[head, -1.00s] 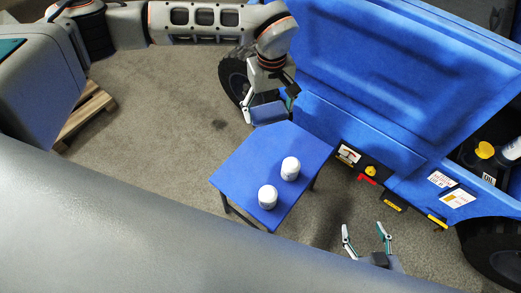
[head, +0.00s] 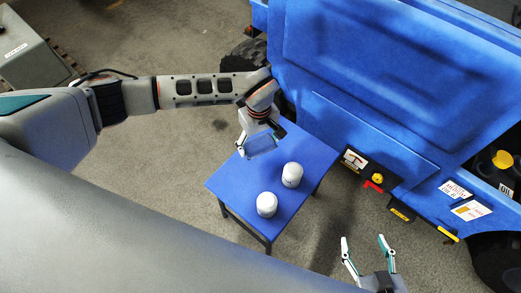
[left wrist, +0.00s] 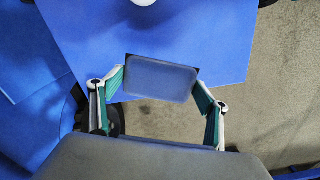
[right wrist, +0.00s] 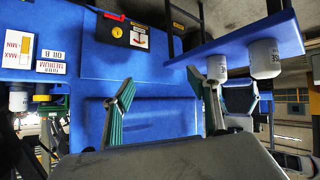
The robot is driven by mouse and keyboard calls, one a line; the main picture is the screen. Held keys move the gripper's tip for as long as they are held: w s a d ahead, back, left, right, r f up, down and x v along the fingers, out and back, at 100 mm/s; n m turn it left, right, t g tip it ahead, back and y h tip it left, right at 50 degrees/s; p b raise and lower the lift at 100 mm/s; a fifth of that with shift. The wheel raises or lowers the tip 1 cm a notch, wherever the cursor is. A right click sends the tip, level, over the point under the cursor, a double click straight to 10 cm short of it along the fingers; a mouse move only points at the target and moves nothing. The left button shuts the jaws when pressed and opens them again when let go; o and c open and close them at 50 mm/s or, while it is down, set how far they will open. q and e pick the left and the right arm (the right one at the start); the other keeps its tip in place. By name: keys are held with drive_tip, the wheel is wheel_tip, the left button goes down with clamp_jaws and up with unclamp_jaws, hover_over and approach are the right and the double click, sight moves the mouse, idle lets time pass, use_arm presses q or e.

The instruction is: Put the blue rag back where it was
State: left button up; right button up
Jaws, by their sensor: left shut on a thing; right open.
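The blue rag (head: 261,147) is a flat, dull blue rectangle. My left gripper (head: 260,149) is shut on it and holds it over the far left part of the blue table (head: 236,184). The left wrist view shows the rag (left wrist: 160,78) between the two green-padded fingers (left wrist: 160,88), with the table top (left wrist: 215,40) beyond it. I cannot tell whether the rag touches the table. My right gripper (head: 364,250) is open and empty, right of the table and apart from it. Its spread fingers also show in the right wrist view (right wrist: 160,95).
Two white cylinders, one (head: 292,175) near the table's right side and one (head: 267,204) near its front, stand on the table. A big blue machine (head: 380,80) with labels and a yellow knob (head: 377,178) stands close behind and right. Grey floor (head: 150,160) is open at left.

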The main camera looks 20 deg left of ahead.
sight(259, 152)
use_arm(q)
wheel_tip(259, 152, down, 5)
drive_tip(key=shift+s+f+b, duration=0.15)
drive_tip(key=shift+f+b, duration=0.05)
drive_tip(key=shift+b, duration=0.6)
drive_tip(key=shift+f, duration=0.35)
drive_tip(key=shift+w+r, duration=0.15)
drive_tip(key=shift+w, duration=0.05)
drive_tip(key=shift+f, duration=0.2)
drive_tip(key=o, duration=1)
use_arm(e)
drive_tip(key=shift+a+f, duration=0.1)
drive_tip(key=shift+f, duration=0.05)
